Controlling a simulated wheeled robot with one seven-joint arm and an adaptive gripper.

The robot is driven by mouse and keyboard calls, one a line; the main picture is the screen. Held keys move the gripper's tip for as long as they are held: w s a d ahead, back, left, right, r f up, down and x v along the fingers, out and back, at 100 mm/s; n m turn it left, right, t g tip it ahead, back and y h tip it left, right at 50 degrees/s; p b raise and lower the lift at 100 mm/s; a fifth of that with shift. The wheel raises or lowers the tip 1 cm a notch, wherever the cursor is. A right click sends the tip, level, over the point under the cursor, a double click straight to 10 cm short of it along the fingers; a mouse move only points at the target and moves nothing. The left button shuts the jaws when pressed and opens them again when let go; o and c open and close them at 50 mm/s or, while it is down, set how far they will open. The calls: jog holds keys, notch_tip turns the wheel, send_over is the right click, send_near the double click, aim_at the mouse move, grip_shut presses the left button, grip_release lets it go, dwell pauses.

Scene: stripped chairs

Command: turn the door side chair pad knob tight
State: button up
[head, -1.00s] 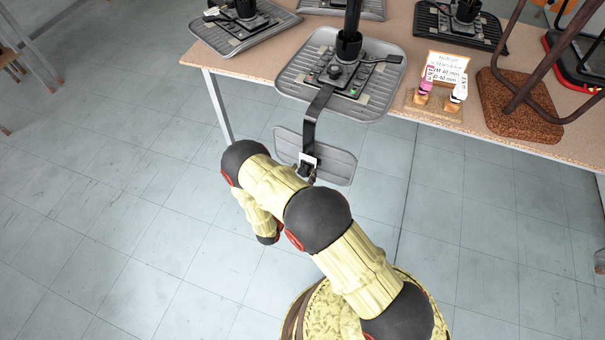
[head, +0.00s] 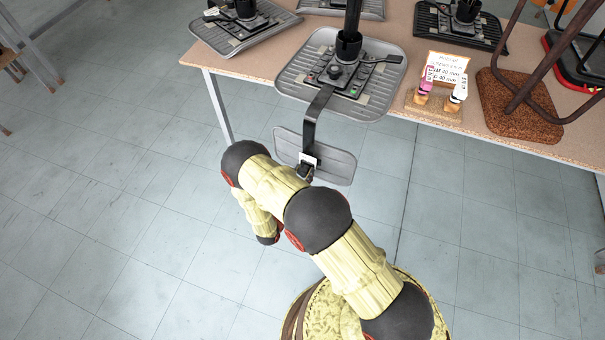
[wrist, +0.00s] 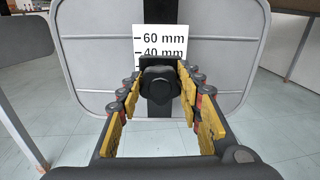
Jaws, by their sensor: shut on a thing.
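A black lobed knob (wrist: 160,86) sits on the dark upright strip behind a pale grey chair back pad (wrist: 90,60) in the wrist view. My gripper (wrist: 158,76) has its yellow-padded fingers on both sides of the knob, shut on it. A white scale card (wrist: 160,44) marked 60 mm and 40 mm stands just above the knob. In the head view the pad (head: 335,163) hangs on a black bar (head: 311,115) from the upturned chair seat (head: 290,75).
The chair seat rests on a wooden table (head: 270,62) with other upturned seats. A small stand (head: 433,106) with a card and pink and white pieces is right of it.

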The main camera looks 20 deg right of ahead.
jog(key=m, duration=0.5)
jog(key=shift+m, duration=1.9)
jog(key=o, duration=1.2)
jog(key=shift+s+d, duration=0.1)
jog(key=v, duration=1.2)
